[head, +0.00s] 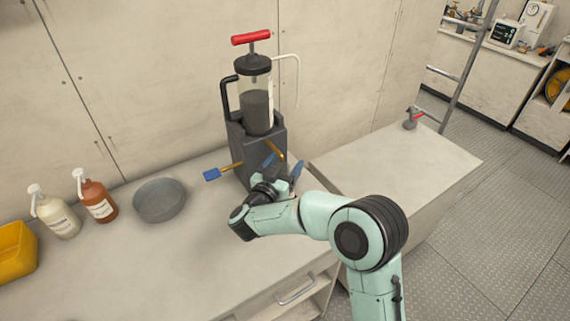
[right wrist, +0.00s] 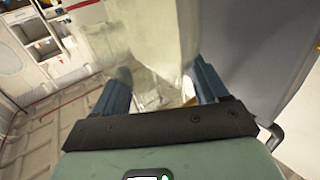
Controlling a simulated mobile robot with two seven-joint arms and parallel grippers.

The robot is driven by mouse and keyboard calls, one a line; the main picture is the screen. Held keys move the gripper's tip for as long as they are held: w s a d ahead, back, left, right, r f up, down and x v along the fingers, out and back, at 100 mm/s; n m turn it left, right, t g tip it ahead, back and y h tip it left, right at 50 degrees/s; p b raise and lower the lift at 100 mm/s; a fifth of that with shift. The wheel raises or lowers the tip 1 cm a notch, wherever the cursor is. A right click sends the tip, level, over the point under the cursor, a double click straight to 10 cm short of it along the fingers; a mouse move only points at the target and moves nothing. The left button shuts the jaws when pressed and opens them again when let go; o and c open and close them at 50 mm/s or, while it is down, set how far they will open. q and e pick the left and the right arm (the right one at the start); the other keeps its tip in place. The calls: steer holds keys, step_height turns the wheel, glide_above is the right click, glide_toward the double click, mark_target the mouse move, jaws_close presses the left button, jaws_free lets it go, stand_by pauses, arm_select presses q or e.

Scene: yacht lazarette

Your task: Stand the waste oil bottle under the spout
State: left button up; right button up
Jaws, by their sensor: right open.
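My right gripper (head: 283,166) has its two blue fingers apart, at the lower front of a dark block stand (head: 245,158). In the right wrist view the open fingers (right wrist: 162,85) also show, with a pale, blurred surface (right wrist: 145,25) beyond and between them; I cannot tell what it is. On the stand is a clear cylinder (head: 257,103) holding dark fluid, with a red T-handle (head: 251,38). A thin white bent tube (head: 290,57) leaves its top and hangs down at the right. I cannot pick out the waste oil bottle. My left gripper is out of view.
A cream pump bottle (head: 57,217), an orange pump bottle (head: 97,199), a round grey pan (head: 159,200) and a yellow bin (head: 14,250) stand left on the counter. A lower bench (head: 385,160) is mostly clear.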

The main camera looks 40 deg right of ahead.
steer(key=b+v, duration=0.1)
steer(key=v, duration=1)
steer(key=shift+a, duration=0.3)
steer(key=shift+s+f, duration=0.1)
steer(key=shift+s, duration=0.1)
